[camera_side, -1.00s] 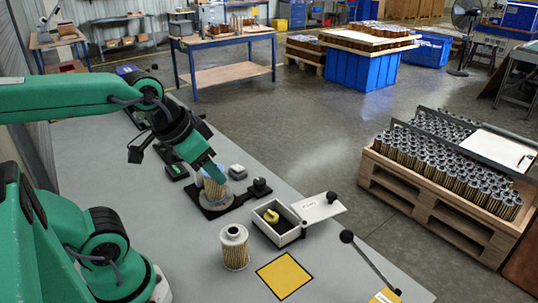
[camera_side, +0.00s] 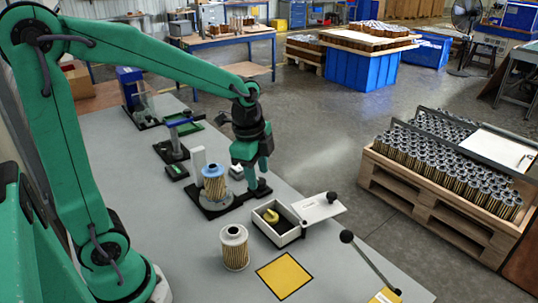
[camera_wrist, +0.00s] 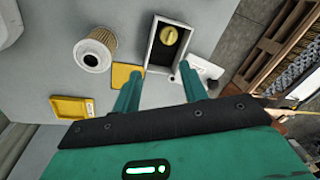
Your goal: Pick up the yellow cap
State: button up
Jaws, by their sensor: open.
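The yellow cap (camera_side: 271,216) lies inside an open grey box (camera_side: 281,241) on the bench. In the wrist view the yellow cap (camera_wrist: 169,36) sits near the far end of the box (camera_wrist: 150,47). My gripper (camera_side: 254,184) is above the bench, behind the box and apart from the cap. In the wrist view my gripper (camera_wrist: 162,72) has its two green fingers spread, with nothing between them. The fingers point toward the box.
A filter cartridge (camera_side: 234,249) stands left of a yellow square (camera_side: 284,276). A blue-topped cartridge (camera_side: 214,187) stands in a black fixture. A lever with a black knob (camera_side: 346,236) rises right of the box.

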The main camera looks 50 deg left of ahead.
aim_at(272, 213)
jog(key=w+f+m, duration=0.1)
jog(key=f+m, duration=0.1)
jog(key=w+f+m+g, duration=0.1)
jog(key=w+f+m, duration=0.1)
jog(key=f, duration=0.1)
jog(key=w+a+f+m, duration=0.1)
jog(key=f, duration=0.1)
jog(key=shift+w+f+m+g, duration=0.25)
jog(key=shift+w+m+g, duration=0.1)
jog(key=shift+m+g, duration=0.05)
jog(key=shift+d+f, duration=0.15)
jog(key=shift+f, duration=1.8)
jog(key=shift+d+f, duration=0.1)
jog(key=shift+f, duration=1.85)
jog(key=c, duration=0.5)
